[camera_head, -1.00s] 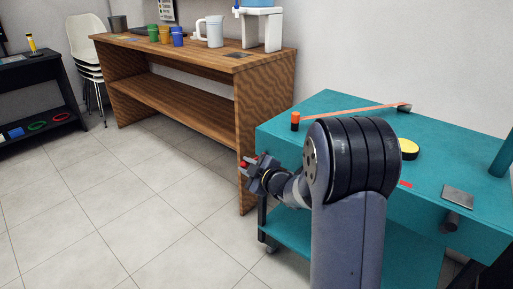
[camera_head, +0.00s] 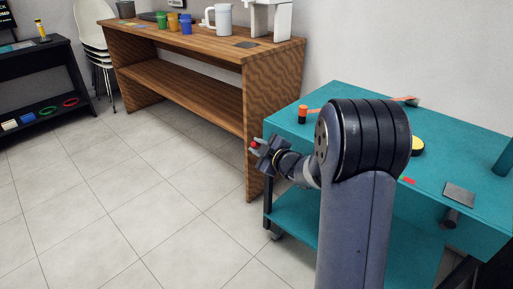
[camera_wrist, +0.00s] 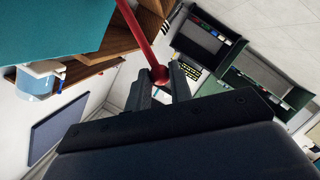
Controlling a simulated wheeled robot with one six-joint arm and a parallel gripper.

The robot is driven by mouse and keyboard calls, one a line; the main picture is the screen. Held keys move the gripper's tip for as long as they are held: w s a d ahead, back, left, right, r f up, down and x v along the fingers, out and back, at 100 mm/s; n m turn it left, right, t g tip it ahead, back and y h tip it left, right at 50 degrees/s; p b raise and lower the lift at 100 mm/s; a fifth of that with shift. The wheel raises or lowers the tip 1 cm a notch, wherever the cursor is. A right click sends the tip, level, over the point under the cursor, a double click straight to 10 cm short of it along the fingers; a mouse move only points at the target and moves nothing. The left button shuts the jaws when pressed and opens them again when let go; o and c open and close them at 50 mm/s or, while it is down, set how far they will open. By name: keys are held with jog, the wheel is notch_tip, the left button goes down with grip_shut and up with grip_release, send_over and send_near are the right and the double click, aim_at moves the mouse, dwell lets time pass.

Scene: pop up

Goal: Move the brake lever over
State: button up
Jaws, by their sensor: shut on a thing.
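The brake lever shows in the wrist view as a thin red rod (camera_wrist: 138,33) with a round red knob (camera_wrist: 159,75) at its end. The rod runs up out of the picture beside a teal surface, so its base is hidden. My gripper (camera_wrist: 160,82) is shut on the knob, one dark finger on each side. In the head view my gripper (camera_head: 257,149) is left of the teal cart's near left corner, with a bit of the red knob (camera_head: 254,145) showing between the fingers. My arm covers much of the cart there.
The teal cart (camera_head: 345,95) carries an orange peg (camera_head: 303,114), a yellow disc (camera_head: 418,147) and a grey plate (camera_head: 460,194). A wooden bench (camera_head: 190,90) with cups stands behind. Tiled floor (camera_head: 150,190) is open at the left.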

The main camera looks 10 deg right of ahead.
jog(key=shift+w+d+r+p, duration=0.35)
jog(key=shift+d+r+p, duration=0.15)
jog(key=shift+r+p, duration=0.25)
jog(key=shift+r, duration=0.1)
jog(key=shift+w+d+r+p, duration=0.7)
jog(key=shift+d+r+p, duration=0.25)
jog(key=shift+p, duration=0.3)
jog(key=shift+d, duration=0.1)
